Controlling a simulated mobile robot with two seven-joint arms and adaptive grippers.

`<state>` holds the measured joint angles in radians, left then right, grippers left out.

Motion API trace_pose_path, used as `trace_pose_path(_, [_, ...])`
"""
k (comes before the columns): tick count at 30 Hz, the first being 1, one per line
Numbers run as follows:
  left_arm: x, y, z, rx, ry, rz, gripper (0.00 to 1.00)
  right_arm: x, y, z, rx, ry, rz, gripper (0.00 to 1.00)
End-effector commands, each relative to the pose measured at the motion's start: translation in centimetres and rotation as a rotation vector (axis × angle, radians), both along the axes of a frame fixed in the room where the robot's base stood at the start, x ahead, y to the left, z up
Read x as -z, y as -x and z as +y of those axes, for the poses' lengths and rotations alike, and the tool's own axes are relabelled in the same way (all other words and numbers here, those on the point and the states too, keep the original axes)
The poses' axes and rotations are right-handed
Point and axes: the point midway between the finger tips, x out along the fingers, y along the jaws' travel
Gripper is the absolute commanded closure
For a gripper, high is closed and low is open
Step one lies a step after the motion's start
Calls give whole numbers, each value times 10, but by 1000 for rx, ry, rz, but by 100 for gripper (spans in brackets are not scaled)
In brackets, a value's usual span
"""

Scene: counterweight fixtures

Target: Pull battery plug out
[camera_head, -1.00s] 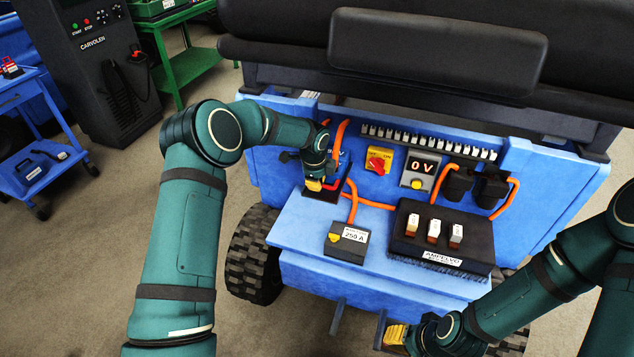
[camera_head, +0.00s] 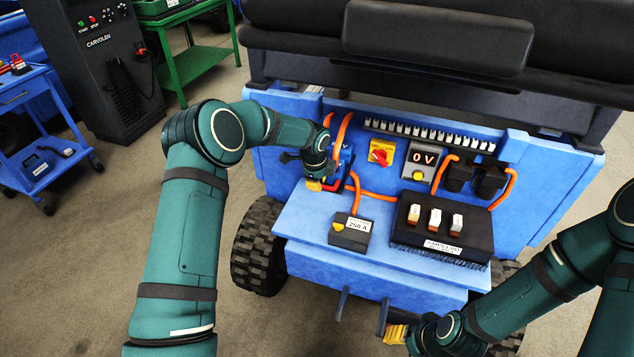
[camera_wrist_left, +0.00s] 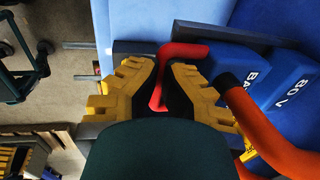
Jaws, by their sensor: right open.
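The battery plug (camera_wrist_left: 255,75) is a blue block with white lettering, a red handle and thick orange cables. In the head view the plug (camera_head: 341,170) sits at the left of the blue truck's rear shelf, partly hidden by my left gripper (camera_head: 315,184). In the left wrist view the yellow fingers of my left gripper (camera_wrist_left: 165,72) stand close on both sides of the red handle (camera_wrist_left: 185,50) and appear shut on it. I cannot tell how deep the plug sits. My right gripper (camera_head: 396,333) is open and low in front of the truck, partly hidden by its wrist.
The shelf carries a 250 A box (camera_head: 350,232) and a black block with several switches (camera_head: 441,229). A red rotary switch (camera_head: 381,153) and a 0 V display (camera_head: 420,162) are on the panel behind. A dark charger cabinet (camera_head: 105,65) and a blue cart (camera_head: 45,130) stand left.

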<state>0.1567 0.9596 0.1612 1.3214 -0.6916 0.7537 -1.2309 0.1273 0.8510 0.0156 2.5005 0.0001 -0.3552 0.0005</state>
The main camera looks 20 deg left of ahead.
Motion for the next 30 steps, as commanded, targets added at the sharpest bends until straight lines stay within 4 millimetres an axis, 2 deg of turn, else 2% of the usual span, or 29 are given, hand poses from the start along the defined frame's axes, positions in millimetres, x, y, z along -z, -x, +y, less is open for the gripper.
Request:
trace_pose_path(1, [5,2,-1,1,1,9,89,1,0,0,0,0,0,53])
trace_pose_path(2, [5,2,-1,1,1,8,78,1,0,0,0,0,0,53])
trace_pose_path(3, [5,2,-1,1,1,7,73,1,0,0,0,0,0,53])
trace_pose_path(14, [-2,1,0,0,1,0,73,0,0,0,0,0,0,53])
trace_pose_path(17, [-13,2,0,0,0,-1,73,0,0,0,0,0,0,53])
trace_pose_path(30, [-95,19,0,0,1,0,73,0,0,0,0,0,0,53])
